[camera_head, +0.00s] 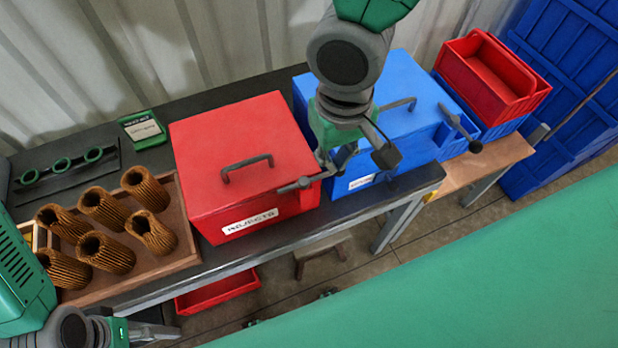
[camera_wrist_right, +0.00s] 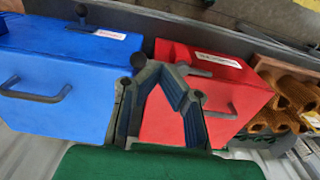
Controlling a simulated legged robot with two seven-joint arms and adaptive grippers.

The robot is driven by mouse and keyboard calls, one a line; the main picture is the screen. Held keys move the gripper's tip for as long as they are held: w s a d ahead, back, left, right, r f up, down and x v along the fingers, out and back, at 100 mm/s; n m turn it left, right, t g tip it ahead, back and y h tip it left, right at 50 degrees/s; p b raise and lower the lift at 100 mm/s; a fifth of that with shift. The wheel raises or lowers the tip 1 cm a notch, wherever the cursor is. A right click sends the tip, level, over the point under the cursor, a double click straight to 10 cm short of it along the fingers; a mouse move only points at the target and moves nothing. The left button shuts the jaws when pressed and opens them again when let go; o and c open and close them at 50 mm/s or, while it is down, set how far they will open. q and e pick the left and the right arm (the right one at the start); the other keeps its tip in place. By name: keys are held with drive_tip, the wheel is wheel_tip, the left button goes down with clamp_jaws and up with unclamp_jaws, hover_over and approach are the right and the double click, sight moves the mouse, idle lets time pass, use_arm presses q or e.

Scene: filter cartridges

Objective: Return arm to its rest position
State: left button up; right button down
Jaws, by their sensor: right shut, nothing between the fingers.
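My right arm comes down from the top of the head view. Its gripper (camera_head: 343,162) hangs above the table, in front of the gap between the red box (camera_head: 232,140) and the blue box (camera_head: 408,85). In the wrist view the right gripper's fingers (camera_wrist_right: 162,72) meet at their tips, with nothing held. My left arm shows at the lower left corner. The left gripper (camera_head: 150,331) is only partly in view at the bottom edge, near the table's front, and its finger opening cannot be made out.
Several brown pleated filter cartridges (camera_head: 148,188) stand in a wooden tray (camera_head: 187,232) at the left. A black rack with green rings (camera_head: 62,164) and a green-framed device (camera_head: 143,129) lie behind. Red bins (camera_head: 490,75) stand at the right. A red tray (camera_head: 218,291) lies beneath the table.

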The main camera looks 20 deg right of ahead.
use_arm(q)
drive_tip(key=shift+r, duration=0.25)
use_arm(e)
drive_tip(key=shift+r, duration=0.25)
drive_tip(key=s+d+f+m, duration=0.1)
drive_tip(key=s+d+f, duration=0.55)
drive_tip(key=f, duration=0.35)
drive_tip(key=s+d+f, duration=0.6)
drive_tip(key=d+f, duration=0.1)
drive_tip(key=f, duration=0.4)
use_arm(q)
wheel_tip(320, 180, down, 16)
drive_tip(key=b, duration=1.5)
drive_tip(key=shift+r+b, duration=0.2)
drive_tip(key=shift+b, duration=0.15)
use_arm(e)
wheel_tip(320, 180, down, 15)
drive_tip(key=w+n, duration=0.1)
drive_tip(key=shift+w+a+t, duration=0.2)
drive_tip(key=shift+w+t, duration=0.1)
drive_tip(key=shift+w, duration=0.1)
drive_tip(key=shift+r, duration=0.1)
